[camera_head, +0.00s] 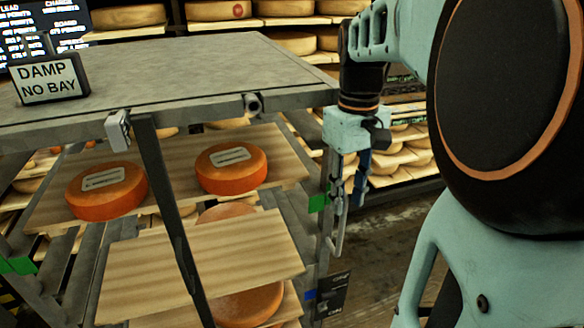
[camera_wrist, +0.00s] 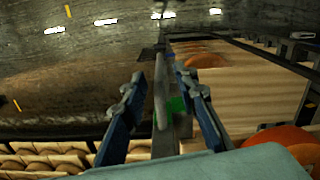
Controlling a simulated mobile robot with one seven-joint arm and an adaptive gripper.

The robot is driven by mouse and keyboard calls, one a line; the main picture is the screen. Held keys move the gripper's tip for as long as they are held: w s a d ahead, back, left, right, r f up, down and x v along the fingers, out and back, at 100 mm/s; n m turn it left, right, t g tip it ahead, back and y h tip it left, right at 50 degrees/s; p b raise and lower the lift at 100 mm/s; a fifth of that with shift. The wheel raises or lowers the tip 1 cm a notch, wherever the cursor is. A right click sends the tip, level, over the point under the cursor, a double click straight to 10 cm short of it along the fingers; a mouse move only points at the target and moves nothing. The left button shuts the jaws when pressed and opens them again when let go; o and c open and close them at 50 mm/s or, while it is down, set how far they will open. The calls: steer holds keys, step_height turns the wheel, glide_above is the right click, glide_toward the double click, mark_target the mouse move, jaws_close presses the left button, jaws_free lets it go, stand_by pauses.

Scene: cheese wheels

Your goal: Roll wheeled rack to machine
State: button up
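The wheeled rack has a grey metal top (camera_head: 200,70) and angled uprights, and fills the left and middle of the head view. It carries wooden boards (camera_head: 200,258) with orange cheese wheels (camera_head: 231,168). My gripper (camera_head: 350,196) points down at the rack's right side, by a grey upright bar (camera_head: 337,235). In the wrist view, my blue fingers (camera_wrist: 160,78) stand on either side of a grey bar (camera_wrist: 161,105), with gaps visible on both sides. The gripper looks open around it. The rack's wheels are out of view. I cannot identify the machine.
A sign reading "DAMP NO BAY" (camera_head: 48,79) stands on the rack's top. A dark screen with white text (camera_head: 20,40) is behind it. Shelves of cheese wheels (camera_head: 290,42) line the back. Bare dark floor (camera_head: 385,235) shows to the rack's right.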

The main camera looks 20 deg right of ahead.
steer(key=shift+w+d+r, duration=0.15)
steer(key=shift+w+r, duration=0.3)
steer(key=shift+w, duration=0.15)
step_height(320, 180, down, 11)
steer(key=shift+r, duration=0.15)
jaws_close()
